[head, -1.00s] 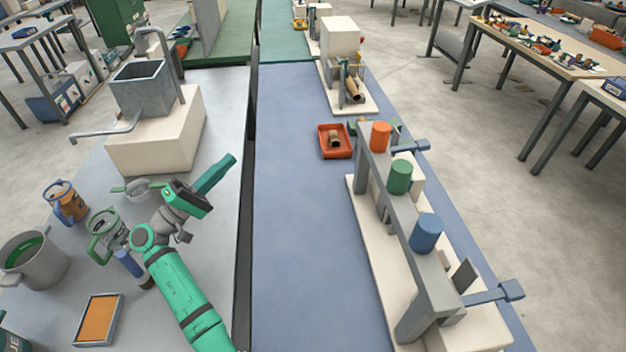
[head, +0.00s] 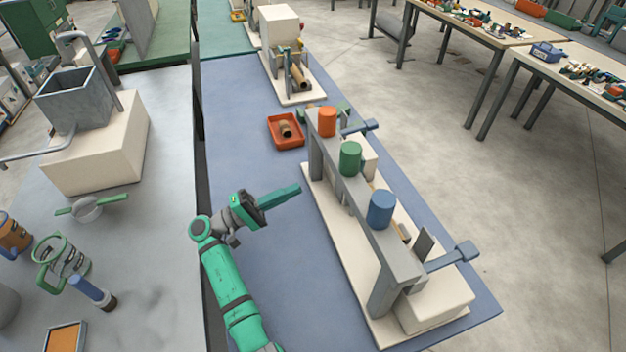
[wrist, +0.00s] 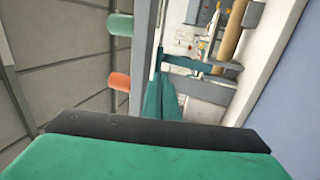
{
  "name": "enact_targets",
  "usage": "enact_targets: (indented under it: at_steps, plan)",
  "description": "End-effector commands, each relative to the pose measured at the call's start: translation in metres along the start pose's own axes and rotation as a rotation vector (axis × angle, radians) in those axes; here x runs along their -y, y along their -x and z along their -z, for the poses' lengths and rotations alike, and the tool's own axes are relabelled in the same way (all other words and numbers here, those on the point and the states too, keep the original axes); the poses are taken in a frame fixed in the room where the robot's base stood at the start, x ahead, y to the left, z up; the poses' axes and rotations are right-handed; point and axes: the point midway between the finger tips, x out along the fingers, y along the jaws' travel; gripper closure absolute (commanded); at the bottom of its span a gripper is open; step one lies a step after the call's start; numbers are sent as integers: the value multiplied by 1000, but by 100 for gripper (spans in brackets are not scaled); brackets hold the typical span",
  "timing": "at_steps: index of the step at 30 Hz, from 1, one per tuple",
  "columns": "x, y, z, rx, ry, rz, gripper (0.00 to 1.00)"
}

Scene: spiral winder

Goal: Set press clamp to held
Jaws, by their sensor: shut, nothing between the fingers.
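A bench machine with a grey crossbeam (head: 350,190) on a cream base carries orange (head: 327,122), green (head: 350,158) and blue (head: 381,208) cylinders. A blue-grey lever (head: 455,257) sticks out at its near right, and another lever (head: 360,128) at its far end. No label shows which part is the press clamp. My gripper (head: 297,188) is shut and empty, left of the beam and apart from it, pointing right. In the wrist view, my narrow green fingers (wrist: 163,98) are together, with the green (wrist: 120,24) and orange (wrist: 119,81) cylinders to their left.
A red tray (head: 273,133) with a brown roll stands beyond my gripper. A cream machine (head: 280,25) stands farther back. A grey table (head: 140,250) with cups and a hopper lies left.

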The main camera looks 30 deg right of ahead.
Motion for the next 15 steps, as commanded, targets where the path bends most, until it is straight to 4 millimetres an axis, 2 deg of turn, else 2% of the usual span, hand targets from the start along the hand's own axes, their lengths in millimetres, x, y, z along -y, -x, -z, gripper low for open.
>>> enact_targets:
  at_steps: [15]
  plan:
    - [0, -92, -1, 4, 0, 0, 100]
